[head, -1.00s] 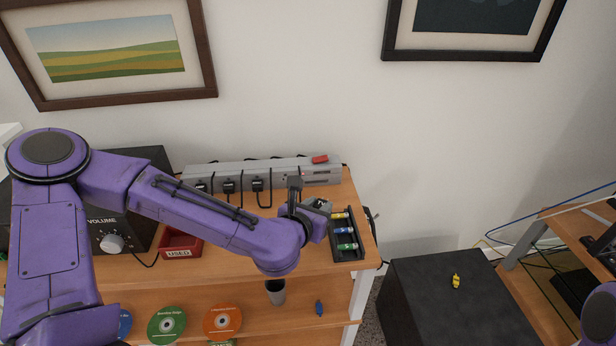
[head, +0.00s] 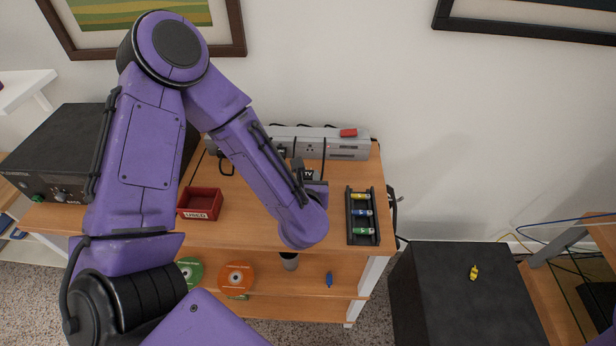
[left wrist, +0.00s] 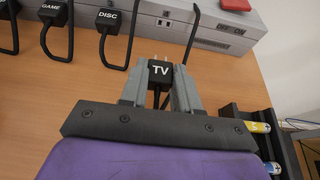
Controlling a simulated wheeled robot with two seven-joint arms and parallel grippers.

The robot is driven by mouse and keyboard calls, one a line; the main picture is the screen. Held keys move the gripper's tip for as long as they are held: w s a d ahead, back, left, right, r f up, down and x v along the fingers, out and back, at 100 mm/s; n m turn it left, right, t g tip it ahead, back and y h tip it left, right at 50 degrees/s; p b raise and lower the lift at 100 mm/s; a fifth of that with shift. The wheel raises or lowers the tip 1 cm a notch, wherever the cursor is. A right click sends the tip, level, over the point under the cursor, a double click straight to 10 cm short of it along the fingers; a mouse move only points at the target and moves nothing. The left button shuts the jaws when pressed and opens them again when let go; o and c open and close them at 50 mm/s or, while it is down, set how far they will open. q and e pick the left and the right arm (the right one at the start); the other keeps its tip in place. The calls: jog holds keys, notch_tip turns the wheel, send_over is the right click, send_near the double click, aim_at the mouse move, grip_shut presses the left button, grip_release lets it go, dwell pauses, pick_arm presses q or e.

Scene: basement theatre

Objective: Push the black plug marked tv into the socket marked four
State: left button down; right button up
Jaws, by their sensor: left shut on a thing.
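My left gripper (head: 308,178) is over the wooden shelf top, in front of the grey power strip (head: 352,148). In the left wrist view its two grey fingers (left wrist: 158,88) are shut on the black plug marked TV (left wrist: 160,72). The label faces up, and the prongs point towards the power strip (left wrist: 265,42), apart from it. I cannot read any socket numbers. Plugs marked DISC (left wrist: 108,18) and GAME (left wrist: 50,10) sit to the left. My right gripper is not in view.
A black battery tray (head: 349,218) stands right of my left gripper. A red box marked USED (head: 200,205) is to the left. A black cabinet (head: 440,315) with a small yellow item (head: 474,272) stands right of the shelf. Black cords hang near the plugs.

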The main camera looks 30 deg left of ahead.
pick_arm(q)
jog(key=shift+r, duration=0.1)
send_near(310, 150)
jog(key=shift+w+a+f, duration=0.9)
jog(key=shift+w+f, duration=0.25)
jog(key=shift+w, duration=0.1)
jog(key=shift+b, duration=0.45)
dwell(0.6)
jog(key=shift+w+a, duration=0.3)
jog(key=shift+w, duration=0.25)
jog(key=shift+w+a, duration=0.3)
jog(key=shift+w, duration=0.2)
jog(key=c, duration=0.7)
grip_release()
jog(key=shift+w, duration=0.1)
jog(key=shift+c, duration=0.2)
jog(key=b+v, duration=0.1)
jog(key=v, duration=0.9)
jog(key=shift+s+r, duration=0.1)
jog(key=shift+s, duration=0.2)
